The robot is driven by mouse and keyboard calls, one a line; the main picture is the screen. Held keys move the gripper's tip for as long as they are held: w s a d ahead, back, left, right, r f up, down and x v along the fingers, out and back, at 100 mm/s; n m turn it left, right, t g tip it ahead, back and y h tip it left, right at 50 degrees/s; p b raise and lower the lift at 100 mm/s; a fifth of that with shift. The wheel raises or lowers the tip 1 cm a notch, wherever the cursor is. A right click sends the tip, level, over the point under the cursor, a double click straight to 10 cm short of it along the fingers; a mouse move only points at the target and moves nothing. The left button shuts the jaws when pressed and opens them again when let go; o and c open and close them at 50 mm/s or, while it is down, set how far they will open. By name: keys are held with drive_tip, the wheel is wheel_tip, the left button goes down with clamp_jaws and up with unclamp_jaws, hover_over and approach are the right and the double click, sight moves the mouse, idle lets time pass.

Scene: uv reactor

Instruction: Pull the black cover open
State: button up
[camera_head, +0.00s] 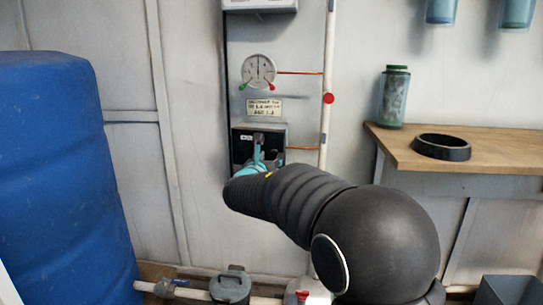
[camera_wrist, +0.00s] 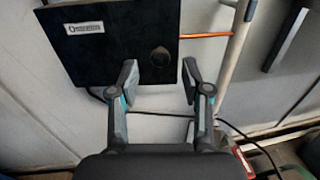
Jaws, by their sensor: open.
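The black cover (camera_wrist: 95,50) is a flat dark panel with a small white label and a round knob (camera_wrist: 160,57). In the wrist view it fills the upper left. In the head view the black cover (camera_head: 273,133) is on the wall below a yellow label, and my arm hides its lower part. My gripper (camera_wrist: 159,82) is open, its two fingers spread on either side of the area just below the knob. The gripper also shows in the head view (camera_head: 257,150) in front of the cover. I cannot tell whether the fingers touch the cover.
A white vertical pipe (camera_head: 327,95) with a red knob runs just right of the cover, joined by copper tubes. A round gauge (camera_head: 259,71) is above. A blue barrel (camera_head: 62,180) stands left. A wooden shelf (camera_head: 490,148) with a black ring (camera_head: 442,147) is right.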

sight(273, 153)
drive_tip(key=shift+w+d, duration=0.15)
drive_tip(key=shift+w, duration=0.6)
drive_tip(key=shift+w+d, duration=0.1)
drive_tip(key=shift+w, duration=0.65)
clamp_jaws()
